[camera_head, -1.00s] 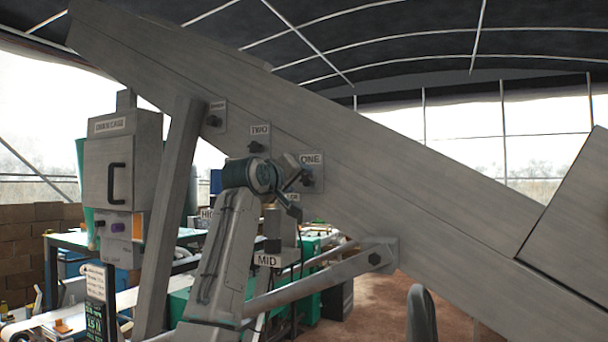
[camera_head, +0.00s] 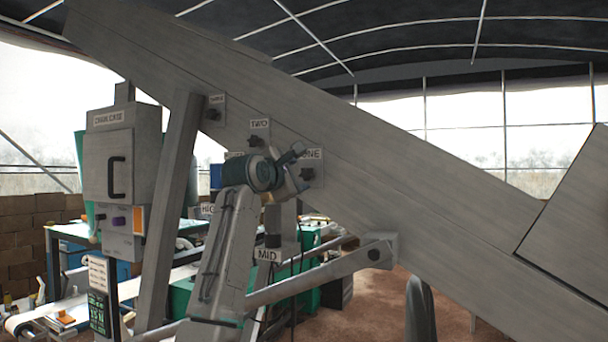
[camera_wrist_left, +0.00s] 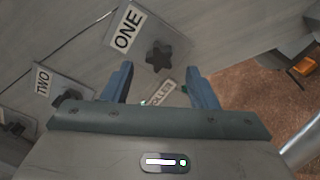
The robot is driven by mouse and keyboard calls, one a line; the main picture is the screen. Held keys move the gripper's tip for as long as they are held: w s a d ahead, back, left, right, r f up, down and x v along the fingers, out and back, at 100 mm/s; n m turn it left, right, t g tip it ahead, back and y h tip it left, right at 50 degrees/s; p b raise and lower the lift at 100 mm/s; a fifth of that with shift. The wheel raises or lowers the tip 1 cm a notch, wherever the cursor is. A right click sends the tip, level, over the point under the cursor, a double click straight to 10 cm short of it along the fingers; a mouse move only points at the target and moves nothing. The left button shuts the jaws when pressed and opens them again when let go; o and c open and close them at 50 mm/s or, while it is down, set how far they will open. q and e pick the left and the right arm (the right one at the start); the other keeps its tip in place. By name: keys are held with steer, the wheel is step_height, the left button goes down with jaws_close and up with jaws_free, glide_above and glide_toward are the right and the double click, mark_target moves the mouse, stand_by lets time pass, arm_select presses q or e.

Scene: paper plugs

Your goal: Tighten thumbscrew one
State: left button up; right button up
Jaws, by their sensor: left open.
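Thumbscrew one (camera_head: 307,174) is a dark knob on a plate labelled ONE, fixed to the big sloping grey beam. In the left wrist view thumbscrew one (camera_wrist_left: 160,57) shows as a dark star-shaped knob, just beyond the fingertips. My left gripper (camera_head: 299,171) is open and close beside it in the head view. In the left wrist view the left gripper (camera_wrist_left: 158,70) has its two blue fingers apart, with the knob roughly centred past them. Nothing is held, and contact with the knob does not show. My right gripper is not in view.
Thumbscrew two (camera_head: 256,141) sits up the beam (camera_head: 400,180) to the left, and another knob (camera_head: 213,114) is beyond it. A grey strut (camera_head: 330,276) with a MID label lies below. A chain-case box (camera_head: 110,155) stands at left.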

mark_target(305, 174)
arm_select(q)
steer(key=shift+n, duration=0.5)
steer(key=shift+x, duration=2)
steer(key=c, duration=1)
steer(key=shift+o, duration=0.2)
